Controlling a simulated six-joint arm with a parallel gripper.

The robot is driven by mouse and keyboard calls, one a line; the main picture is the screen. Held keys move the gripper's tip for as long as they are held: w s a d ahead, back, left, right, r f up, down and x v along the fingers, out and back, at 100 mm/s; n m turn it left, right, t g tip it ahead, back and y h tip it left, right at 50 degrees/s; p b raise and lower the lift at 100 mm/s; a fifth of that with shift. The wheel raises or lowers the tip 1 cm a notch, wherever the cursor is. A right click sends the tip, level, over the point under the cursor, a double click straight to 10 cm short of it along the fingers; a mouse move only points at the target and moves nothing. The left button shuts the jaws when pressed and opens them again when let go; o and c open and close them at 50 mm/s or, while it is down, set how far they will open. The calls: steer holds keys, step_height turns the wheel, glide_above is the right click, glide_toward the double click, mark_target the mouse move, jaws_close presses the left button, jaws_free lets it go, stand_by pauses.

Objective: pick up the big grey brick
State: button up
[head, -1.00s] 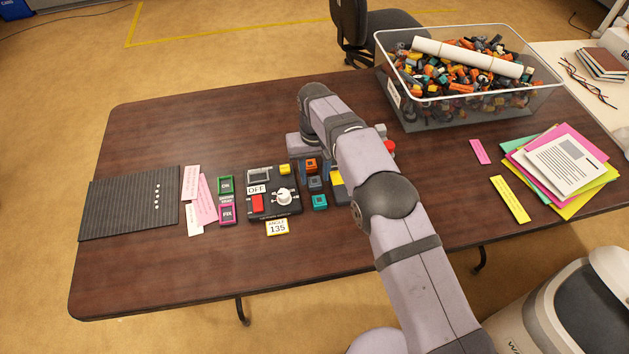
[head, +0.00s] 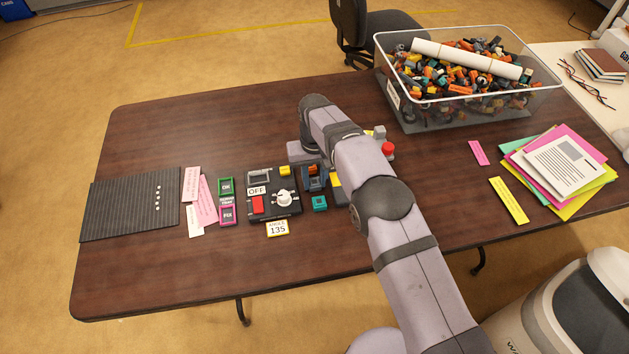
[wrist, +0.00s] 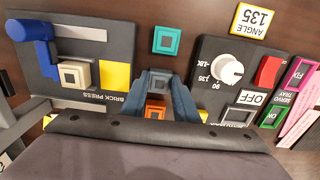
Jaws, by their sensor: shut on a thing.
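My gripper (wrist: 160,84) points down at the table with its two blue-grey fingers on either side of a dark grey square brick (wrist: 159,78). It is shut on this brick. In the head view my gripper (head: 314,181) is partly covered by my arm, and the grey brick is mostly hidden between the fingers. I cannot tell whether it is clear of the table. An orange brick (wrist: 156,109) lies just beside it, partly hidden by the fingers. A teal brick (wrist: 167,40) lies on the other side, apart from the fingers.
A black control box with a white dial (wrist: 226,70) stands close beside my gripper. On the other side is the brick press (wrist: 108,41) with a blue lever and a pale brick (wrist: 79,73). A clear bin (head: 405,98) of bricks stands back right. The table's front is clear.

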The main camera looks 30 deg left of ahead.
mark_target(315, 182)
step_height(315, 182, up, 10)
steer(key=b, duration=0.1)
steer(key=w+d+r+m+p, duration=0.2)
steer(key=w+d+r+p, duration=0.3)
steer(key=d+p, duration=0.3)
steer(key=shift+w+d+f+n+p, duration=0.2)
steer(key=shift+w+f+n+p, duration=0.3)
steer(key=shift+w+f+p, duration=0.35)
steer(key=shift+w+d+f+n+p, duration=0.2)
steer(key=shift+w+f+n+p, duration=0.35)
steer(key=shift+w+f, duration=0.5)
steer(key=shift+f+b, duration=1.05)
steer(key=shift+f, duration=0.9)
